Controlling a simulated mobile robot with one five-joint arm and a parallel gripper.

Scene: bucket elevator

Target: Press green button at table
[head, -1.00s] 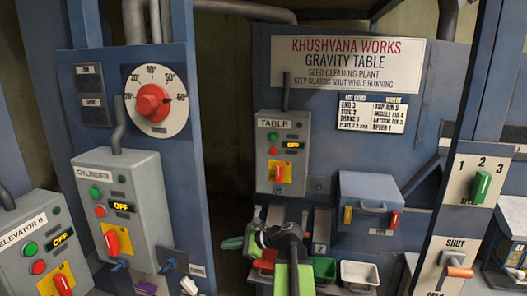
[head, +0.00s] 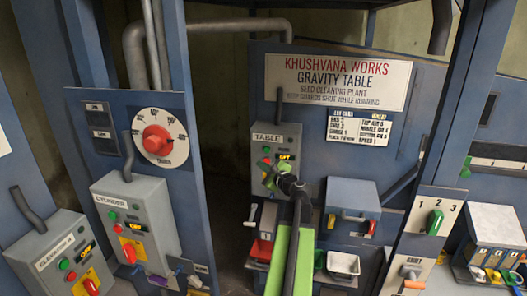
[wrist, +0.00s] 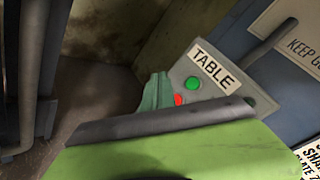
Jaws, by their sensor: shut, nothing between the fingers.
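The grey TABLE box (head: 292,137) hangs on the blue machine in the middle of the head view. Its green button (head: 266,150) is small there, just under the label. The wrist view shows the green button (wrist: 193,83) clearly, with a red button (wrist: 179,99) below and left of it. My gripper (head: 266,165) is shut and empty, in front of the box. In the wrist view its green tip (wrist: 155,92) lies left of both buttons. Contact with the box cannot be told. My gripper and arm hide the box's lower part. Its display (head: 286,157) appears to read OFF.
The CYLINDER box (head: 135,205) and ELEVATOR B box (head: 55,250) stand at left, both with green and red buttons. A blue post (head: 190,130) stands left of my arm. A blue case (head: 352,205) and a white bin (head: 343,263) are at right.

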